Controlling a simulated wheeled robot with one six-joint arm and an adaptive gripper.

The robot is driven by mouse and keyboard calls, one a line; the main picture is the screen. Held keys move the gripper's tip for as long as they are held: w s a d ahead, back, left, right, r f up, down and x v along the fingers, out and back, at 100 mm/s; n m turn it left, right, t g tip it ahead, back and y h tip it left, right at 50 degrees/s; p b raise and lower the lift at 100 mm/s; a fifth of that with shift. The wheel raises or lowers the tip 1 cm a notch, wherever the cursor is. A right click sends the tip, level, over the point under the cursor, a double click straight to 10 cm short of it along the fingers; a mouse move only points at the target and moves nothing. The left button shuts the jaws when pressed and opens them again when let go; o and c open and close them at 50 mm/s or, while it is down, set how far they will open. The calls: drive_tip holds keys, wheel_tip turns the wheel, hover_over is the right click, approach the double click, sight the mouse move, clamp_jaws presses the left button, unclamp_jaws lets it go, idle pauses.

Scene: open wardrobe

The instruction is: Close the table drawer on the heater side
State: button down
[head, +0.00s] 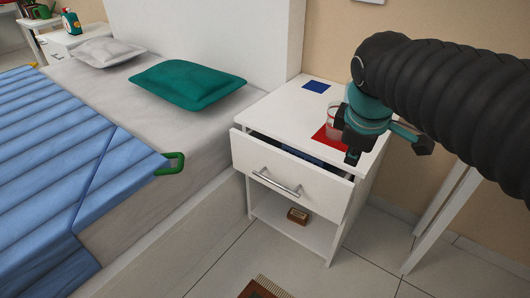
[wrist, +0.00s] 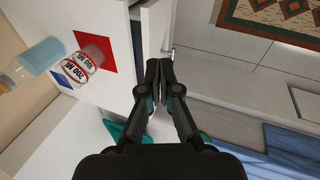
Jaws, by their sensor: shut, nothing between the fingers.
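The white bedside table (head: 262,118) stands right of the bed in the head view. Its drawer (head: 285,182) is pulled partly out, with a dark gap behind the front panel and a silver bar handle (head: 276,183). The drawer front also shows in the wrist view (wrist: 158,25). My gripper (head: 352,157) is over the right front part of the table, near the drawer's right end. In the wrist view my gripper's fingertips (wrist: 160,68) are together and empty, close to the drawer front. I cannot tell whether they touch it. No heater is clearly recognisable.
A clear cup (head: 334,122) stands on a red square on the tabletop; a blue square (head: 316,86) lies behind. The wrist view shows a bottle (wrist: 42,56). A small brown box (head: 297,215) sits on the lower shelf. White legs (head: 440,220) stand at right. Front floor is mostly clear.

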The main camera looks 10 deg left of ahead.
drive_tip(key=w+a+f+n+b, duration=0.2)
drive_tip(key=w+a+n, duration=0.4)
drive_tip(key=a+n, duration=0.45)
drive_tip(key=n+h+b, duration=0.1)
drive_tip(key=n+h, duration=0.1)
drive_tip(key=n, duration=0.5)
approach(265, 148)
drive_tip(key=s+r, duration=0.2)
drive_tip(key=s, duration=0.4)
drive_tip(key=shift+m, duration=0.35)
drive_tip(key=b+x, duration=0.1)
drive_tip(key=x, duration=0.2)
drive_tip(key=w+b+x, duration=0.1)
drive_tip(key=x, duration=0.6)
drive_tip(key=shift+w+d+r+b, duration=0.1)
drive_tip(key=shift+w+r+b, duration=0.05)
drive_tip(key=shift+w+b, duration=0.2)
drive_tip(key=shift+w+d, duration=0.3)
drive_tip(key=shift+w, duration=0.45)
drive_tip(key=shift+r+y, duration=0.1)
drive_tip(key=shift+y, duration=0.2)
